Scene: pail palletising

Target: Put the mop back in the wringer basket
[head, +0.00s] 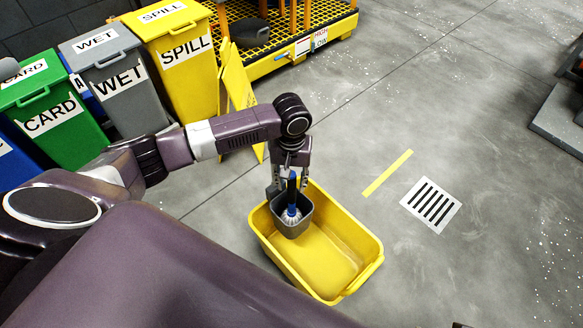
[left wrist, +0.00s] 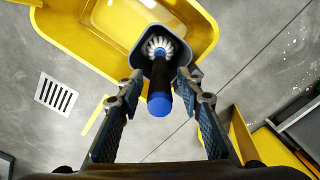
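The mop (head: 292,194) has a short blue and black handle and a white strand head. It stands upright with its head inside the grey wringer basket (head: 294,231), at the back left end of the yellow bucket (head: 345,232). My left gripper (head: 291,180) is just above the basket, pointing down. In the left wrist view its fingers (left wrist: 160,82) are spread on either side of the mop handle (left wrist: 159,80), with clear gaps to it. The basket (left wrist: 137,60) also shows there around the mop head. My right gripper is not in view.
Bins labelled CARD (head: 52,120), WET (head: 118,88) and SPILL (head: 185,60) line the left. A yellow folding sign (head: 236,85) stands behind my arm. A yellow spill pallet (head: 300,48) is at the back. A floor drain (head: 431,205) and open floor lie right.

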